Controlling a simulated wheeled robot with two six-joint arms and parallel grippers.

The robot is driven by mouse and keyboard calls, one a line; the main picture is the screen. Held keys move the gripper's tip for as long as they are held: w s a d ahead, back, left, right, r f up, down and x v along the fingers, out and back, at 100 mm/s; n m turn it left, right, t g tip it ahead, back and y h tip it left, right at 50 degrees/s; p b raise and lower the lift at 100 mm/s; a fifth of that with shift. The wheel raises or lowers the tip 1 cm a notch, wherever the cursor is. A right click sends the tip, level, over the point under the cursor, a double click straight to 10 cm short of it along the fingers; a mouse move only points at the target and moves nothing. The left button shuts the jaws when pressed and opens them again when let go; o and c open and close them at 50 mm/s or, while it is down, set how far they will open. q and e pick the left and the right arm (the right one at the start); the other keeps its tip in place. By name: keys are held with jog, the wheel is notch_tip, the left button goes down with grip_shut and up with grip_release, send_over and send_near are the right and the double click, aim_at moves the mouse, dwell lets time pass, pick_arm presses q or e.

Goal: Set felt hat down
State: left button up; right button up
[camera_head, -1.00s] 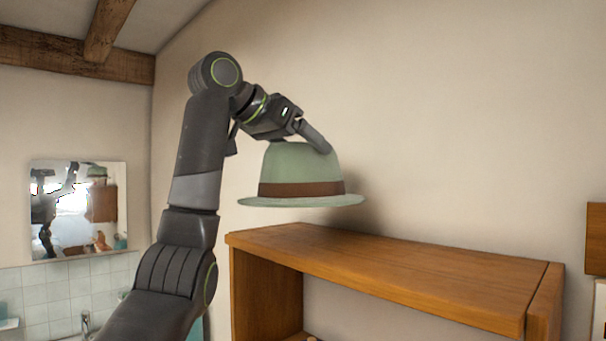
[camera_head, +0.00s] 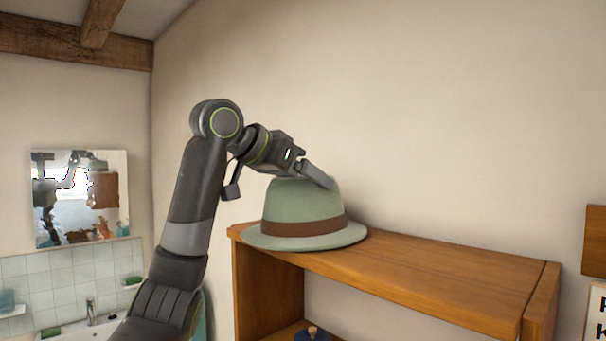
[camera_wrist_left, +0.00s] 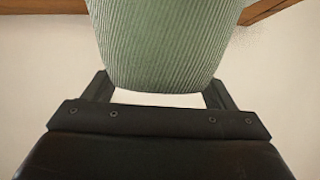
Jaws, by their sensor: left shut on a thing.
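The felt hat (camera_head: 303,206) is pale green with a brown band. It is upright, brim down, at the left end of the wooden shelf unit's top (camera_head: 420,272). Its brim looks level with the top and seems to touch it; the underside is hidden. My left gripper (camera_head: 318,176) is shut on the crown of the hat from above left. In the left wrist view the ribbed green crown (camera_wrist_left: 165,45) sits between the two fingers (camera_wrist_left: 160,92). My right gripper is not in view.
The shelf top is clear to the right of the hat. A dark blue object (camera_head: 313,334) stands inside the shelf below. A wall lies close behind. A mirror (camera_head: 80,198) and a basin (camera_head: 85,330) are at the left.

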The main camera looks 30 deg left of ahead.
pick_arm(q)
jog(key=o, duration=1.5)
jog(key=shift+f, duration=0.1)
jog(key=shift+c, duration=0.2)
jog(key=b+v, duration=0.2)
jog(key=v, duration=1)
jog(key=shift+a, duration=0.1)
